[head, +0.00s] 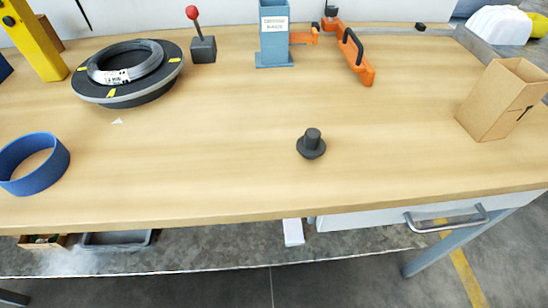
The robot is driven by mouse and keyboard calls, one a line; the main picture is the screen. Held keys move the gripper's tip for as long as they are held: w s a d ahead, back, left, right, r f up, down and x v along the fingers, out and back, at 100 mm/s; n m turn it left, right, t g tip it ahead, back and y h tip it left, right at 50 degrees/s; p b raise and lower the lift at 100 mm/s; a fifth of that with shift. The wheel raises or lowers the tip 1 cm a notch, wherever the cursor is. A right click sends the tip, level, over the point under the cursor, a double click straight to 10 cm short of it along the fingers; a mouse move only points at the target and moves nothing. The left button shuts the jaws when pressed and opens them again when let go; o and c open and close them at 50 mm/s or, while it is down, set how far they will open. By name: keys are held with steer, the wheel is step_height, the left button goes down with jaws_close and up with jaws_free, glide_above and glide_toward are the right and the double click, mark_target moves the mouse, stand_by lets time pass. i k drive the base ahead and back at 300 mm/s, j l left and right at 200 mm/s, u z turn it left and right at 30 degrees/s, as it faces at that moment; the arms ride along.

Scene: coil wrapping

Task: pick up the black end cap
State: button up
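The black end cap (311,144) stands on the wooden table right of the middle in the head view, its wide round flange down and its narrower stub up. Nothing touches it and its visible side is unobstructed. My gripper does not show in this view.
The table (220,130) is clear around the cap. A blue ring (50,180) lies at left, a wire coil on a round black stand (135,95) at back left. A red-knobbed lever (203,48), grey-blue post (274,35), orange tool (356,60) and cardboard box (500,100) stand farther around.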

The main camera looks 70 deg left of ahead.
mark_target(311, 146)
steer(key=u, duration=0.35)
steer(key=k+u, duration=0.15)
steer(key=u, duration=1.45)
steer(key=k+j+u, duration=0.2)
steer(key=k, duration=0.15)
steer(key=k+j+u, duration=0.25)
steer(key=k+l, duration=0.05)
steer(key=k, duration=0.05)
